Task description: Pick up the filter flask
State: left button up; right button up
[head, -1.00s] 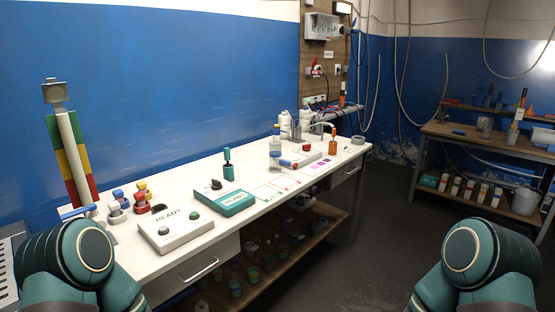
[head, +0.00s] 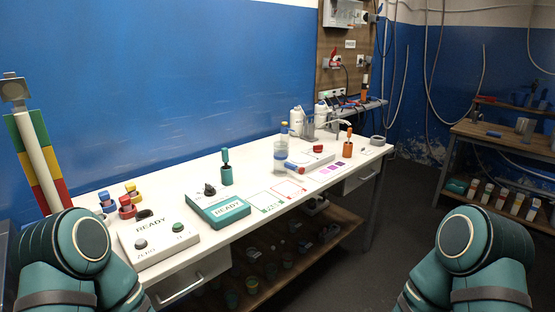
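I cannot clearly make out a filter flask. A clear bottle or vessel (head: 280,158) with a pale label stands upright on the middle of the white bench (head: 176,199), and I cannot tell whether it is the flask. Two white bottles (head: 296,121) and grey cylindrical vessels stand behind it near the wall. Only upper parts of my two arms show at the lower left and lower right. Both grippers are out of view.
A wooden shelf table (head: 506,135) stands at right. The floor between is clear.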

aim_at(281, 164)
jog(key=i+l+u, duration=0.1)
jog(key=i+l, duration=0.15)
jog(key=i+l+u, duration=0.15)
jog(key=l, duration=0.25)
jog(key=i+l+u, duration=0.1)
jog(key=i+l, duration=0.25)
jog(key=i+l+u, duration=0.1)
jog(key=i+l, duration=0.15)
jog(key=l, duration=0.2)
jog(key=i+l+u, duration=0.15)
jog(key=l, duration=0.25)
